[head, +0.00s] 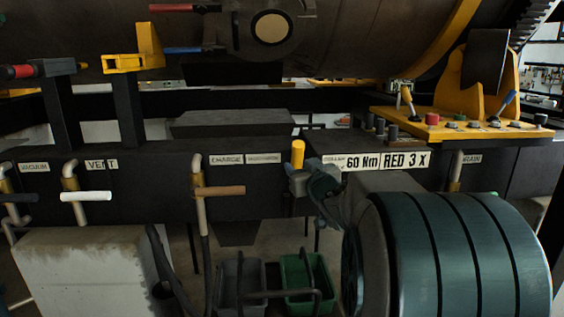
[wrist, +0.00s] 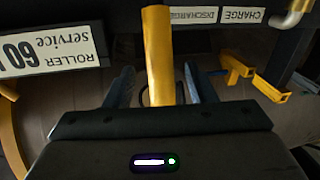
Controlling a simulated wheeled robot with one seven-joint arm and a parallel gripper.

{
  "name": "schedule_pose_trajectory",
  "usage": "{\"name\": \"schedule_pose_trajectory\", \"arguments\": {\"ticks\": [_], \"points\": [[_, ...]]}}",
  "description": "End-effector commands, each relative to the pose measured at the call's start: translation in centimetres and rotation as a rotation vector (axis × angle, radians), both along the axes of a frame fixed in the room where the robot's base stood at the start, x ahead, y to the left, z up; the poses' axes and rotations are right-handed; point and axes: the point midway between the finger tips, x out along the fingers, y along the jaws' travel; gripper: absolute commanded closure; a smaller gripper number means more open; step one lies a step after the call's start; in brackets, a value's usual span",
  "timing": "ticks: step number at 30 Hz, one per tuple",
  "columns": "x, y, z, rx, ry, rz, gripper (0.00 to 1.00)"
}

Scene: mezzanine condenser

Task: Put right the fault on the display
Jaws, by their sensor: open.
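The display (head: 486,62) is a dark panel on the yellow console at the right in the head view; I can read nothing on it. My gripper (head: 300,178) is at the dark rail, just below an upright yellow handle (head: 298,153). In the wrist view my gripper (wrist: 162,84) is open, with a blue finger on each side of the yellow handle (wrist: 158,45). I cannot tell whether either finger touches it.
The rail carries a white vent handle (head: 86,196) and a brown charge handle (head: 218,191). A "60 Nm" and "RED 3 x" sign (head: 385,161) is right of my gripper. The yellow console (head: 455,128) has levers and buttons. A green crate (head: 308,275) stands below.

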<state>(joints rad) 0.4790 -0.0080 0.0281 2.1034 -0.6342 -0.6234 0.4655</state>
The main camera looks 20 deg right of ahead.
Motion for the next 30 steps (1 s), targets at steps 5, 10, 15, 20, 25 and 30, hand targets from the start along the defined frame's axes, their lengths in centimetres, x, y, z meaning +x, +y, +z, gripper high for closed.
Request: {"name": "schedule_pose_trajectory", "arguments": {"ticks": [5, 10, 15, 20, 25, 30], "points": [[2.5, -0.2, 0.0, 0.001, 0.000, 0.001, 0.50], [3.7, -0.3, 0.0, 0.000, 0.000, 0.001, 0.50], [4.1, -0.4, 0.0, 0.001, 0.001, 0.000, 0.50], [4.0, -0.4, 0.0, 0.000, 0.000, 0.000, 0.50], [4.0, -0.4, 0.0, 0.000, 0.000, 0.000, 0.91], [4.1, -0.3, 0.1, 0.000, 0.002, 0.002, 1.00]]}}
